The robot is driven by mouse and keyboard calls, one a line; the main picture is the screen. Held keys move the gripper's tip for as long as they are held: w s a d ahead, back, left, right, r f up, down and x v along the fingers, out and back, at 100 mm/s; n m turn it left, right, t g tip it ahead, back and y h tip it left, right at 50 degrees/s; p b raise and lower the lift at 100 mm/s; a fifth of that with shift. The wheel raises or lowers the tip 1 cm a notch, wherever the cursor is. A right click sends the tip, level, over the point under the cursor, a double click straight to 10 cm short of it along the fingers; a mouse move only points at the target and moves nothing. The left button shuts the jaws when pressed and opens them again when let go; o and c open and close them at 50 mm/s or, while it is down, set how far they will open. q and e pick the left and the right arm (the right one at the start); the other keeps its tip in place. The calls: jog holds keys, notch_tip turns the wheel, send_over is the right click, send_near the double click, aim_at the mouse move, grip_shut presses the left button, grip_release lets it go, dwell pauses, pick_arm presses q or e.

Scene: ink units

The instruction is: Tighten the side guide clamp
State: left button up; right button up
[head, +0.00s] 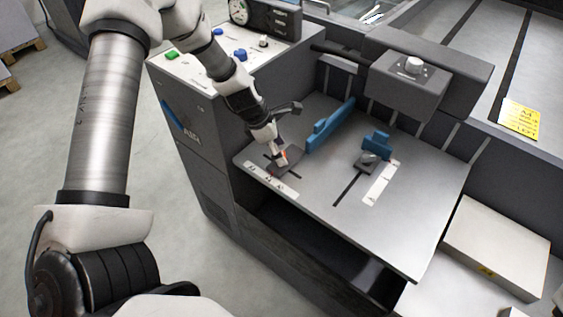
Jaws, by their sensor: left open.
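A long blue side guide (331,127) stands on the grey feed table (408,205). A smaller blue guide (376,144) stands to its right, with a dark clamp block (367,163) in front of it. A second dark clamp block (289,164) sits near the table's front left edge, by a white scale strip. My left gripper (287,133) is open and close over this left block. One finger reaches down at the block and partly covers it; the other points right above the table. I cannot tell whether it touches the block. My right gripper is not in view.
A control panel with buttons and a gauge (240,12) stands behind my left arm. A grey head with a white knob (413,65) overhangs the table's back. A pale box (497,243) lies at right. The table's front right is clear.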

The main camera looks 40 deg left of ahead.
pick_arm(q)
jog(key=shift+b+x, duration=0.3)
jog(key=shift+x, duration=0.5)
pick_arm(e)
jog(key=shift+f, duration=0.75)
pick_arm(q)
jog(key=shift+s, duration=0.1)
jog(key=c, duration=1.1)
jog(key=shift+c, duration=0.2)
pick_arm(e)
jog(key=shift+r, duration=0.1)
